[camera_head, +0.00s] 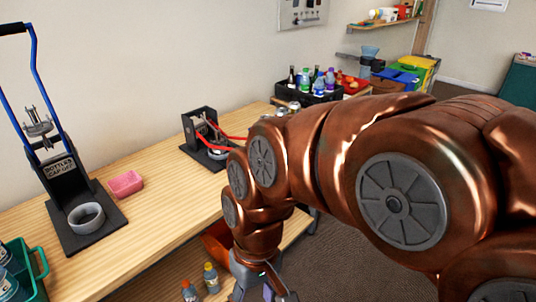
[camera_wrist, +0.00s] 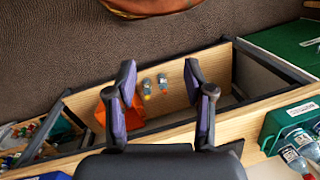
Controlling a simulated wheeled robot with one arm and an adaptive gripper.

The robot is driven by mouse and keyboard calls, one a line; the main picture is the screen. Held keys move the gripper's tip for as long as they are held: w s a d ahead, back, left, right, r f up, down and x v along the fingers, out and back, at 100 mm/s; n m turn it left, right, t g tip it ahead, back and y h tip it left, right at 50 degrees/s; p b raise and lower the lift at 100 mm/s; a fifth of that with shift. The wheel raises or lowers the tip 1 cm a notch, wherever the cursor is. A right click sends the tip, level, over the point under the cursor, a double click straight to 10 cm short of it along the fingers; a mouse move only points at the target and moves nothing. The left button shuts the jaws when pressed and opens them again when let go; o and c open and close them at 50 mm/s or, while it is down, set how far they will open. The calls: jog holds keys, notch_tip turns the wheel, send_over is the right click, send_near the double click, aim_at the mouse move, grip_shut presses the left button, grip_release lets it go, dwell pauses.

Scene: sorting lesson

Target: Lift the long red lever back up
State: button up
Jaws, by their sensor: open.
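The long red lever (camera_head: 229,136) is on a small black press (camera_head: 189,131) on the wooden table in the head view. It lies low, running out to the right from the press, and its far end is hidden behind my arm. My gripper (camera_wrist: 161,70) is open and empty in the wrist view, its two purple-padded fingers apart. In the head view it is low at the bottom, in front of the table and below its top, well away from the lever. The lever is not seen in the wrist view.
A blue-handled press (camera_head: 101,213) and a pink tray (camera_head: 126,184) stand on the table at left. A black crate of bottles (camera_head: 306,97) is at the back. Under the table are an orange bin (camera_wrist: 101,114) and two small bottles. My arm covers the right side.

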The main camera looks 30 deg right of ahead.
jog(key=w+a+f+m+t+y+b, duration=0.15)
jog(key=w+m+t+y+b, duration=0.55)
jog(key=w, duration=1.5)
jog(key=w+d+m+t+h+b, duration=0.1)
jog(key=w+d+m+t+b, duration=0.15)
jog(key=w+d+b, duration=0.55)
jog(key=w+d+m+t+b, duration=0.1)
jog(key=w+d+t, duration=0.4)
jog(key=d, duration=0.7)
jog(key=w+d+f+m+t+h+b, duration=0.25)
jog(key=d+m+h, duration=0.2)
jog(key=d, duration=1.05)
jog(key=shift+g+y, duration=0.3)
jog(key=shift+y, duration=0.05)
jog(key=shift+x, duration=3.55)
grip_shut()
